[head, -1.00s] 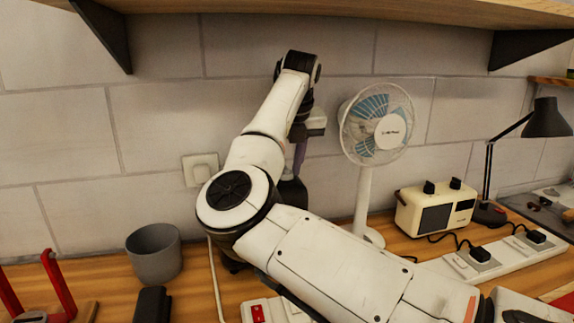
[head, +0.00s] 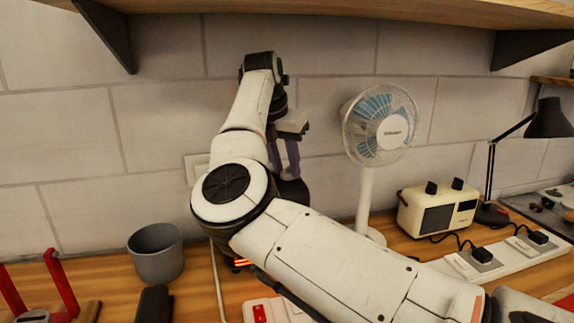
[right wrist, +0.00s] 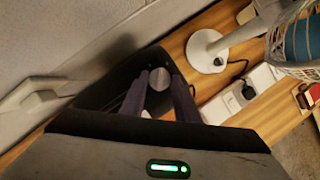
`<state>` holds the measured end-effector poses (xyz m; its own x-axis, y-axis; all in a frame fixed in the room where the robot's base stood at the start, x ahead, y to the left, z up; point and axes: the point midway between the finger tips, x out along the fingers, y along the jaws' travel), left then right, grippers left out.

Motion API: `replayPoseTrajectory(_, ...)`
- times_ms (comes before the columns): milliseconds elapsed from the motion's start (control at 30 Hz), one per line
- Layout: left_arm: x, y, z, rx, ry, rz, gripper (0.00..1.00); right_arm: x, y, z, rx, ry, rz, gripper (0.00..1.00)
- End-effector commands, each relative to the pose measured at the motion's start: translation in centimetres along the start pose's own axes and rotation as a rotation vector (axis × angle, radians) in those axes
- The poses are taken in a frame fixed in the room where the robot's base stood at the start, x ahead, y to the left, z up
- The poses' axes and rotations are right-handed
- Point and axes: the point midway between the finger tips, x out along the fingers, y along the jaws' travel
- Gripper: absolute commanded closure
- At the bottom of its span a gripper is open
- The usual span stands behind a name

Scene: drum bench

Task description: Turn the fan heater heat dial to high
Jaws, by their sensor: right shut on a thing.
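The fan heater (head: 294,192) is a dark unit on the bench against the wall, mostly hidden behind my right arm in the head view. An orange-red glow (head: 240,262) shows at its lower front. In the right wrist view its black top (right wrist: 112,92) carries a round silver dial (right wrist: 159,79). My right gripper (head: 288,160) points down at the heater's top. In the right wrist view its purple fingers (right wrist: 162,98) are on either side of the dial, shut on it. The dial's markings cannot be read. My left gripper is out of view.
A white desk fan (head: 380,130) stands right of the heater. A cream radio-like box (head: 437,210), a black lamp (head: 545,120) and a power strip (head: 500,262) are farther right. A grey cup (head: 155,254) stands to the left. A shelf (head: 330,8) hangs above.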

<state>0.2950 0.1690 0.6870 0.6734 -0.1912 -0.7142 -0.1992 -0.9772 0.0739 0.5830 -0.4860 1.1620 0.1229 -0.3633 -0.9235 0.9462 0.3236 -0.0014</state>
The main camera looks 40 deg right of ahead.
Motion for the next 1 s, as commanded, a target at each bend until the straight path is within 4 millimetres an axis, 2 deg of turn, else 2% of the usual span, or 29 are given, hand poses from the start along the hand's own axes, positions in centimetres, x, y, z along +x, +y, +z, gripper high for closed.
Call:
replayPoseTrajectory(500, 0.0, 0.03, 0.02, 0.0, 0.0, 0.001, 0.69, -0.08, 0.42, 0.27, 0.401, -0.001, -0.165, 0.94)
replayPoseTrajectory(1000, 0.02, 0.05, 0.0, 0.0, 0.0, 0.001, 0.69, -0.04, 0.54, 0.25, 0.546, 0.001, -0.223, 0.94)
